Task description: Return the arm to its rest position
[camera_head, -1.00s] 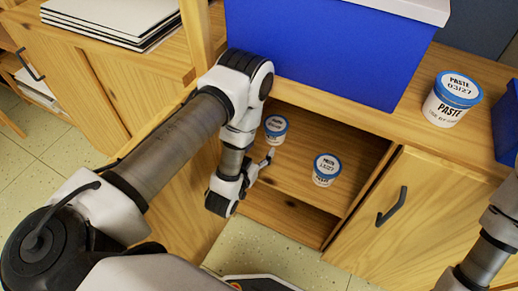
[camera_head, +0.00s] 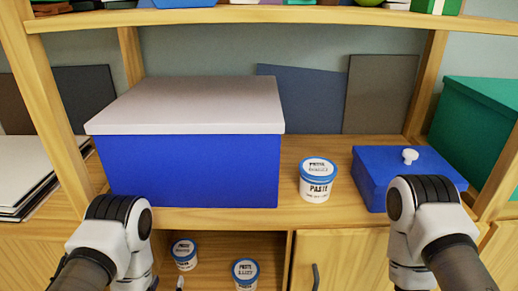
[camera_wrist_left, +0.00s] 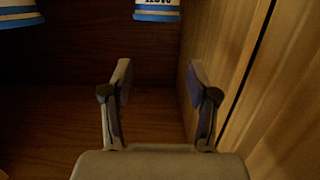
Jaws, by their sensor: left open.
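My left arm comes in at the lower left of the head view, and only a sliver of its left gripper (camera_head: 180,284) shows at the bottom edge. In the left wrist view the left gripper (camera_wrist_left: 160,74) is open, its two fingers apart with nothing between them. Beyond the fingers is the dark inside of the open cabinet, with parts of two paste tubs at the top edge. My right arm stands at the lower right of the head view; its gripper is hidden or out of frame.
Paste tubs (camera_head: 184,254) (camera_head: 245,273) stand in the open cabinet. Another paste tub (camera_head: 317,181) stands on the counter between a large blue box (camera_head: 190,170) and a small blue box (camera_head: 405,180). A wooden cabinet wall (camera_wrist_left: 225,70) is close right of the left fingers.

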